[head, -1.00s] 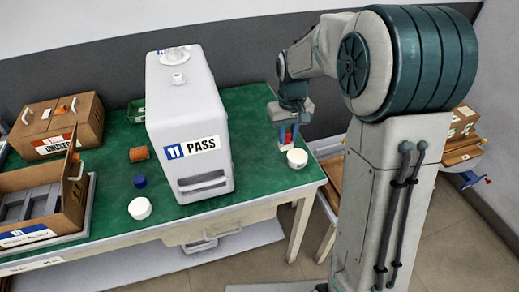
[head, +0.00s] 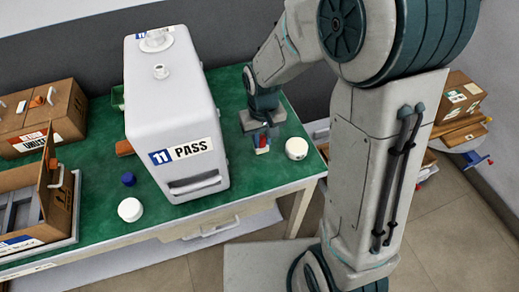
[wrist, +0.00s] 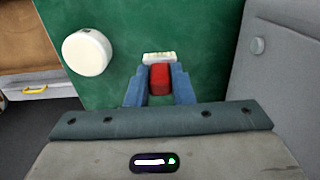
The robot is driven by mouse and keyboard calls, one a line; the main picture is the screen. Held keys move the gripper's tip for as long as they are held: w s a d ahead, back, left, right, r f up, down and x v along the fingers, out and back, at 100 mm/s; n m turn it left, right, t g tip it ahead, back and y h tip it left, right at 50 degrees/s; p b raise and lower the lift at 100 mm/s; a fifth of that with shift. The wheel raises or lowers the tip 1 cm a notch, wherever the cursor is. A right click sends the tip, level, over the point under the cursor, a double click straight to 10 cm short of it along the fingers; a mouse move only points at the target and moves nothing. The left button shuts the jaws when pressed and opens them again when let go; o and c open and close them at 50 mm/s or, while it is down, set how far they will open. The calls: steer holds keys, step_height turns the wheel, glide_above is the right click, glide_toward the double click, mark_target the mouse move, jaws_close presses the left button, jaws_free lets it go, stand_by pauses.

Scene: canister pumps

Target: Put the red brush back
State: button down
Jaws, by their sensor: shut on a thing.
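My gripper (wrist: 160,92) is shut on the red brush (wrist: 160,77), with a blue finger on each side of its red body. Pale bristles show at the brush's far end in the wrist view, over the green table top. In the head view my gripper (head: 262,142) is low over the right part of the green table (head: 240,110), and only a little of the brush shows between the fingers. I cannot tell whether the bristles touch the table.
A white round canister (head: 296,148) stands just right of my gripper. The large grey machine marked PASS (head: 172,110) stands to the left. A blue cap (head: 128,179) and a white lid (head: 130,209) lie left of it. Cardboard boxes (head: 70,115) are at far left.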

mark_target(260, 151)
steer(key=shift+s+a+f, duration=0.35)
steer(key=shift+s+f, duration=0.1)
steer(key=shift+s, duration=0.1)
steer(key=shift+f, duration=1.95)
steer(key=shift+f, duration=0.1)
steer(key=c, duration=1.3)
jaws_free()
steer(key=shift+o, duration=0.2)
step_height(260, 151, up, 12)
steer(key=s+d+r+m+t, duration=0.3)
steer(key=s+d+r, duration=0.4)
steer(key=s+d, duration=0.4)
steer(key=shift+s+d, duration=0.4)
steer(key=shift+s, duration=0.1)
